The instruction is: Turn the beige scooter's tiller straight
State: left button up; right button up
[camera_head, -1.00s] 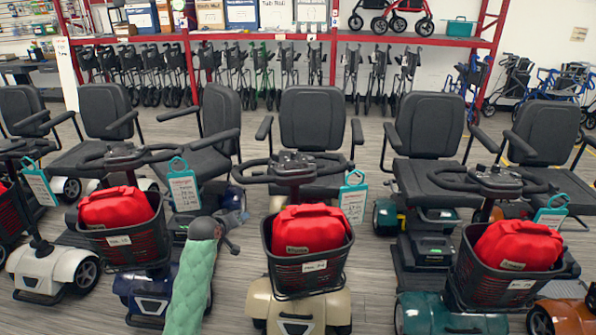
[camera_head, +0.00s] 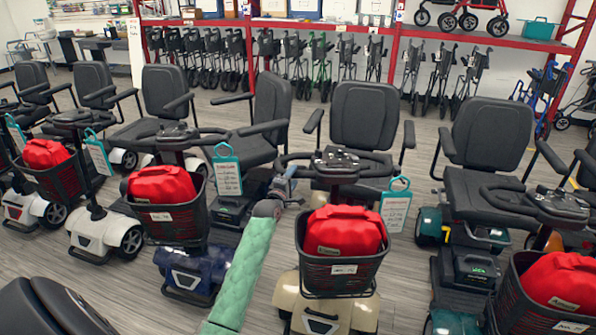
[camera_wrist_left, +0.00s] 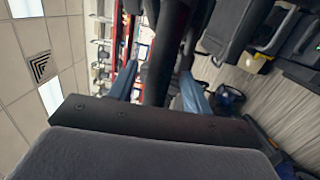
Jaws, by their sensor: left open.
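The beige scooter (camera_head: 325,306) stands at centre right in the head view. Its tiller head (camera_head: 352,161) carries a black looped handlebar, above a dark basket (camera_head: 310,262) with a red bag (camera_head: 345,230). My left arm, in a green quilted sleeve, reaches up from below. My left gripper (camera_head: 287,181) is at the handlebar's left end. In the left wrist view, its two blue-grey fingers (camera_wrist_left: 160,90) stand apart with a dark bar (camera_wrist_left: 165,50) between them. I cannot tell whether they touch it. My right gripper is not in view.
A blue scooter (camera_head: 190,272) stands close on the left of my arm, and a teal scooter (camera_head: 465,320) on the right. A dark rounded shape (camera_head: 55,308) fills the lower left corner. Red shelving (camera_head: 330,27) with folded walkers stands behind. Gaps of bare floor separate the scooters.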

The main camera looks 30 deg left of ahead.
aim_at(298, 171)
pick_arm(q)
jog(key=w, duration=0.4)
jog(key=shift+a+r+p, duration=0.1)
jog(key=shift+a+p, duration=0.25)
jog(key=shift+w, duration=0.2)
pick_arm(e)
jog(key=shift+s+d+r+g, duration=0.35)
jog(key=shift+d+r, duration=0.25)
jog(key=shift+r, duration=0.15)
pick_arm(q)
grip_shut()
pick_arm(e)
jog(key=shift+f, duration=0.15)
